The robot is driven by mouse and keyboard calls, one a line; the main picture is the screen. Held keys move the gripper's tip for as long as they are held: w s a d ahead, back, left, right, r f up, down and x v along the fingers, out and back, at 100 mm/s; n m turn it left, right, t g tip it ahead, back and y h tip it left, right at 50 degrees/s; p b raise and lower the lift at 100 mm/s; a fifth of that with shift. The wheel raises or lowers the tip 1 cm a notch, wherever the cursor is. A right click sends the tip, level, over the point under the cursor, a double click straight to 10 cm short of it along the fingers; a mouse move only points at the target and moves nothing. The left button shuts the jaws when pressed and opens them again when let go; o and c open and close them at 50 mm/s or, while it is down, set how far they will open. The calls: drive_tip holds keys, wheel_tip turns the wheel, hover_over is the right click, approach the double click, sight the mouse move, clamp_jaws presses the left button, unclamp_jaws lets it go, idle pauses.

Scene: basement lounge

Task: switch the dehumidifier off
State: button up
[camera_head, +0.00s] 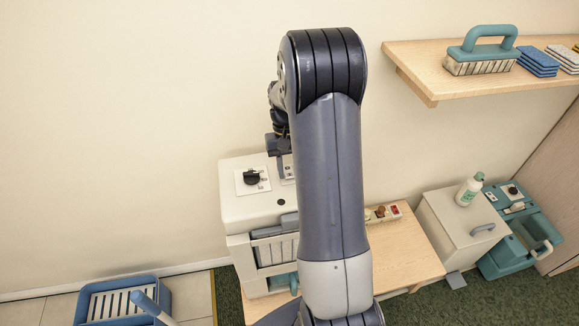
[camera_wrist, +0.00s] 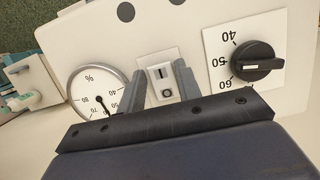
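The dehumidifier (camera_head: 240,208) is a white cabinet with a slatted front, standing left of my arm. The wrist view shows its top panel (camera_wrist: 215,25) upside down. A small switch plate (camera_wrist: 162,77) with a bar mark and a round mark lies between the fingers of my gripper (camera_wrist: 160,78). I cannot tell which side of the switch is pressed. A black knob (camera_wrist: 258,61) with a 40-50-60 scale is at its right, and a round % gauge (camera_wrist: 97,90) at its left. My gripper is open and empty, over the panel; contact cannot be told. My arm hides part of the dehumidifier in the head view.
A wall shelf (camera_head: 440,75) holds a teal-handled brush (camera_head: 483,52). A white box (camera_head: 455,225) with a bottle (camera_head: 469,190) is farther right. A blue slatted crate (camera_head: 120,300) sits on the floor left.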

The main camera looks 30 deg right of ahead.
sight(287, 167)
drive_tip(key=o, duration=0.3)
drive_tip(key=v, duration=1.1)
drive_tip(key=shift+f, duration=0.15)
drive_tip(key=x, duration=1)
drive_tip(key=shift+s+a+f, duration=0.1)
drive_tip(key=shift+s+f, duration=0.05)
drive_tip(key=shift+f, duration=0.2)
drive_tip(key=shift+f+b, duration=0.25)
drive_tip(key=shift+b, duration=0.35)
drive_tip(key=shift+s+r+t+b, duration=0.1)
drive_tip(key=shift+t+b, duration=0.4)
drive_tip(key=shift+b, duration=0.05)
drive_tip(key=shift+r, duration=0.1)
drive_tip(key=shift+r+p, duration=0.1)
drive_tip(key=shift+p, duration=0.2)
